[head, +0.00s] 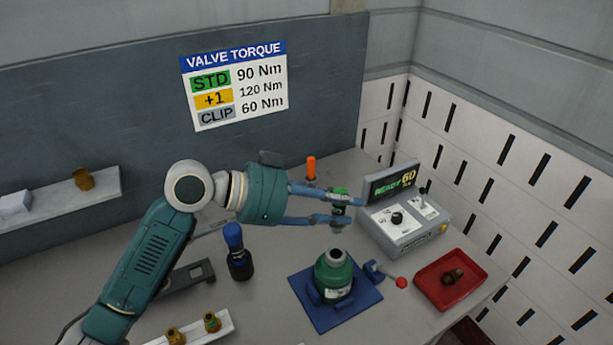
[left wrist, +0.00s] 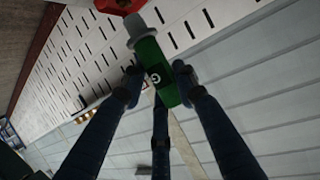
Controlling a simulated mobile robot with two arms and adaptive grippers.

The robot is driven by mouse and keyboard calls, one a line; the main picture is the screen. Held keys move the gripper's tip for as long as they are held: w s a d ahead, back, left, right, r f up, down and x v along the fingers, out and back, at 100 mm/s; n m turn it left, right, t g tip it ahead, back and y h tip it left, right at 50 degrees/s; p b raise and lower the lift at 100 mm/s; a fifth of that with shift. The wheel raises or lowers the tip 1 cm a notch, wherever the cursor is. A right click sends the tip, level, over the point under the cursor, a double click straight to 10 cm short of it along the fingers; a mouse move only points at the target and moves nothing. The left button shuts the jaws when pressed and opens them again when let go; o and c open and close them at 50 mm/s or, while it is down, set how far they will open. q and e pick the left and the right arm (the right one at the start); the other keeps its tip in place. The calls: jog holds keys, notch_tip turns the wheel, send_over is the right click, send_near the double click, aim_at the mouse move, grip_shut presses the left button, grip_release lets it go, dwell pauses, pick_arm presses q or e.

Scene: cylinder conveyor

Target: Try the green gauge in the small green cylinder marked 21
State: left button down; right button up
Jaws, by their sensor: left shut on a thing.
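The green gauge (head: 339,212) is held upright between the fingers of my left gripper (head: 345,211). In the left wrist view the green gauge (left wrist: 157,73) has a letter G on its side and a grey end, with a fingertip on each side. The small green cylinder (head: 334,277) stands upright in a blue holder (head: 351,316), with a pale collar and opening on top. Its label is too small to read. The gauge is above the cylinder, with a visible gap between them. My right gripper is in neither view.
A console (head: 405,226) with a screen reading READY 60 stands behind right. A red tray (head: 431,293) holds brown fittings. A blue-topped dark tool (head: 238,252) and an orange tool (head: 311,167) stand on the table. A white tray (head: 222,332) with brass fittings is in front.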

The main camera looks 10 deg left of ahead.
aim_at(339, 227)
pick_arm(q)
jog(key=shift+s+d+f+b, duration=0.2)
jog(key=shift+f+b, duration=0.1)
jog(key=shift+f, duration=0.05)
jog(key=shift+s+d+f+b, duration=0.1)
jog(key=shift+f+b, duration=0.5)
jog(key=shift+f, duration=0.1)
notch_tip(339, 227, down, 4)
jog(key=b, duration=0.3)
jog(key=shift+f, duration=0.1)
jog(key=shift+f+b, duration=0.5)
jog(key=shift+f, duration=0.1)
jog(key=shift+f+b, duration=0.7)
jog(key=shift+f, duration=0.2)
jog(key=shift+r, duration=0.1)
dwell(0.5)
jog(key=shift+r, duration=0.1)
